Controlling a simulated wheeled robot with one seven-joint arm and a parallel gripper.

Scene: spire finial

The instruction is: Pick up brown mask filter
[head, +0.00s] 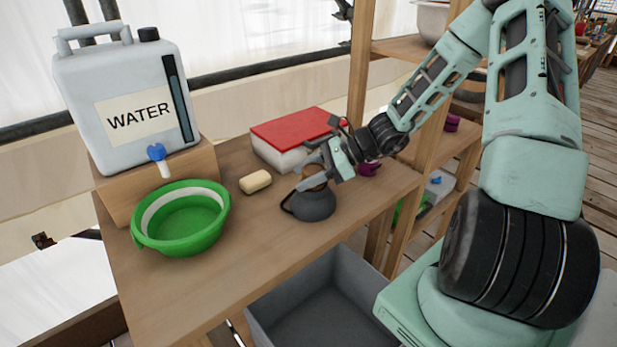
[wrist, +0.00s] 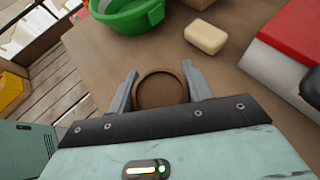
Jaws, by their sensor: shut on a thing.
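The brown mask filter is a round brown piece with a raised rim, seen in the wrist view (wrist: 161,91) between my two fingers. In the head view its brown side (head: 315,178) shows just above a dark grey rounded vessel with a loop handle (head: 313,206). My gripper (head: 318,174) is shut on the filter, with one finger on each side of it in the wrist view (wrist: 162,84). My fingers partly cover the filter in the head view. I cannot tell whether the filter touches the vessel below it.
On the wooden table (head: 230,270) are a green basin (head: 182,240), a soap bar (head: 255,182), a red-lidded white box (head: 290,130) and a water jug (head: 125,100) on a wooden block. A grey bin (head: 330,300) stands below the front edge. Shelves rise at the right.

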